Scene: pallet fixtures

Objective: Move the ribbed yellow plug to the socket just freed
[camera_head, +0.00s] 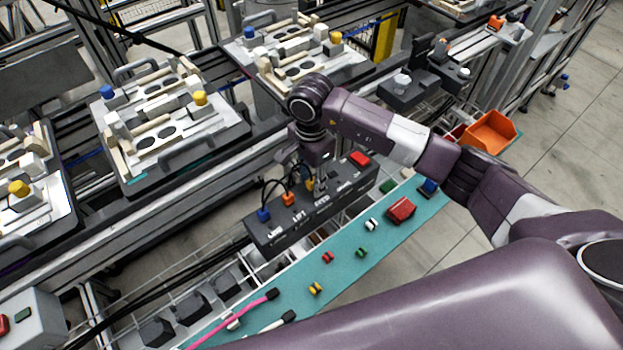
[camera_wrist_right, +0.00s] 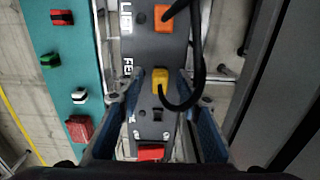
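The yellow plug (camera_wrist_right: 160,78) sits in the dark socket box (camera_wrist_right: 147,50) with a black cable curving from it; its ribs are too small to make out. An orange plug (camera_wrist_right: 164,17) sits in the same box, beyond it. A dark, empty-looking socket (camera_wrist_right: 157,114) lies between the yellow plug and the red part at the box's end. My right gripper (camera_wrist_right: 158,85) is open, its fingers on either side of the yellow plug with gaps showing. In the head view my right gripper (camera_head: 318,183) is above the box (camera_head: 290,232) and partly hides it. My left gripper is out of view.
A blue plug (camera_head: 263,214) is at the box's left end, a red part (camera_head: 360,158) at its right end. A teal strip (camera_head: 340,268) in front carries several small coloured pieces and a red block (camera_head: 401,208). An orange bin (camera_head: 489,132) stands right. Pallet fixtures (camera_head: 170,110) line the back.

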